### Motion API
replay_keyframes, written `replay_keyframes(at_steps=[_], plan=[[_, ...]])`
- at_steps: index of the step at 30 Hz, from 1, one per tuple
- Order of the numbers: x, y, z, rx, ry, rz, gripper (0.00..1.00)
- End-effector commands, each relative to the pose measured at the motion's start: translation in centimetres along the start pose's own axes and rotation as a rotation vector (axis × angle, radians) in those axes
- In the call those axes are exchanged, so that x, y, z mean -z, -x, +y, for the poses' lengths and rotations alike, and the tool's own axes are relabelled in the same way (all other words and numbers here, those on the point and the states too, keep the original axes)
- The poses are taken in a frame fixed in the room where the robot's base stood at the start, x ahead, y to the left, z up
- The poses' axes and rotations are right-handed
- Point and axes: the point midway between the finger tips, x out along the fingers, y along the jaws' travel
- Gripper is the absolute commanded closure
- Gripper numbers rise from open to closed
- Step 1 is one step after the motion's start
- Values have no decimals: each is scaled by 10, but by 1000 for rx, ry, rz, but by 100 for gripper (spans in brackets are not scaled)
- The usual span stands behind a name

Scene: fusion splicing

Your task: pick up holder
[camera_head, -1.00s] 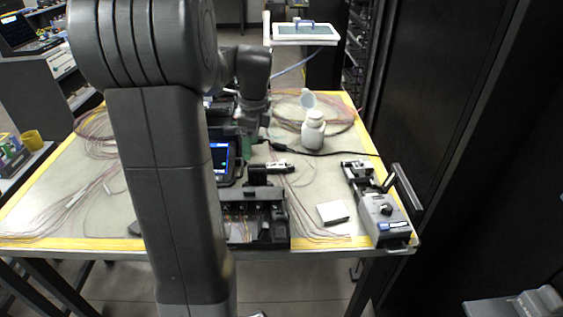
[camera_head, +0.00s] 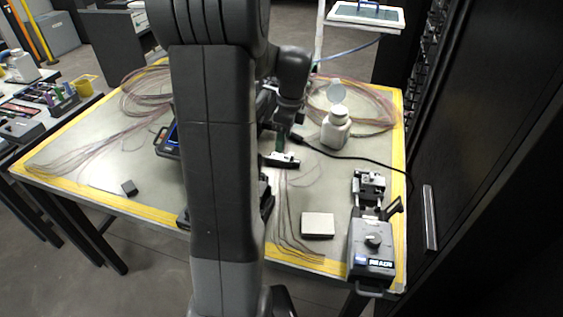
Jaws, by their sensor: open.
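The holder (camera_head: 280,159), a small white and black block, lies on the grey work mat near the middle of the table. My gripper (camera_head: 281,141) is just above and behind it, pointing down, with a green part at its tip. The gripper is open, and I cannot tell whether it touches the holder. My own arm hides much of the table's middle.
A white bottle (camera_head: 336,130) with its lid up stands right of my gripper, beside a black cable (camera_head: 350,155). A thermal stripper (camera_head: 371,250) and a white box (camera_head: 318,225) are at front right. A splicer (camera_head: 168,142) is partly behind my arm.

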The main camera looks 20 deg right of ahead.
Motion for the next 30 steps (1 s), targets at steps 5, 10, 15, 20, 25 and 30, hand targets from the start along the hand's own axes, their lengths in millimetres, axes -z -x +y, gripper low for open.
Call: replay_keyframes(at_steps=[5,10,15,20,25,30], plan=[[0,-16,0,0,1,0,42],[0,-35,1,-3,1,0,42],[-1,-60,1,-3,1,0,42],[-1,-69,0,1,1,0,42],[-1,-68,0,1,1,0,42],[-1,-68,0,1,0,0,71]])
